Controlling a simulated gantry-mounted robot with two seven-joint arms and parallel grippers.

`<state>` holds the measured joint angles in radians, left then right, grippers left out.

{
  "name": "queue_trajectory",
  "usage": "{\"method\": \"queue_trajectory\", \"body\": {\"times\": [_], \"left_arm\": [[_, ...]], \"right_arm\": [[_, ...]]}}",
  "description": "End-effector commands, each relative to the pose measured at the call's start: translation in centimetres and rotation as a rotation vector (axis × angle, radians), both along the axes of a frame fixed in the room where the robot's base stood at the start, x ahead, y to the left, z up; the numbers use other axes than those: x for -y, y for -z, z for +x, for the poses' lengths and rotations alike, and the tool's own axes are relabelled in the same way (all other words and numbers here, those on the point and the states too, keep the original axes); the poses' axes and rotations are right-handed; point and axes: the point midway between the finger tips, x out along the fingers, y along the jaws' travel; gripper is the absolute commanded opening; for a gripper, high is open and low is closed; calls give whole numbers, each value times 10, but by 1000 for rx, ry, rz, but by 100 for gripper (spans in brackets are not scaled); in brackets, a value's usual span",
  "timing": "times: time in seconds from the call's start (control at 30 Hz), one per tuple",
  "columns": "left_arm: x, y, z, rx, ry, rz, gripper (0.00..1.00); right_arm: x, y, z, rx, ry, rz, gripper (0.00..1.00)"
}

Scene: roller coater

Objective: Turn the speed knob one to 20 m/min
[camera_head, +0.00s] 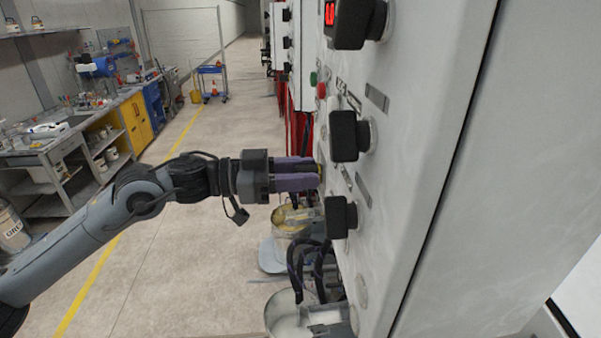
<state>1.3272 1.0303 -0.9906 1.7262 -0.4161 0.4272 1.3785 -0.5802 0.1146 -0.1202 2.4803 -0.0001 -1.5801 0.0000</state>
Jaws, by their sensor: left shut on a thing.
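The tall light-grey control panel (420,130) fills the right side, seen at a steep angle. My left gripper (319,173) reaches it from the left, with its purple fingers level at the panel face. The fingers are shut on a small knob at the panel, which they almost wholly hide; only a yellowish bit shows between the tips. Its scale and pointer cannot be read, and I cannot tell which knob it is. A red-lit display (330,13) shows at the top, too cut off to read. My right gripper is not in view.
Big black knobs stick out of the panel: an upper one (352,22), a middle one (344,136) and a lower one (336,217). A green button (313,78) and a red button (321,90) sit beyond. A metal bucket (290,318) stands below. The left floor is clear.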

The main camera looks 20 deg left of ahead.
Motion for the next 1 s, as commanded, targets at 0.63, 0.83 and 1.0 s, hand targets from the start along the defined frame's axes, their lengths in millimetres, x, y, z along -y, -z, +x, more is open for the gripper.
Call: {"method": "queue_trajectory", "body": {"times": [0.63,0.83,1.0], "left_arm": [[0,-1,0,71,0,34,60],[0,0,0,71,0,34,60],[-7,2,-3,70,-2,34,60]], "right_arm": [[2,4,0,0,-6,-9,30],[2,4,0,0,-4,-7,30],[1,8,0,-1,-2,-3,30]]}}
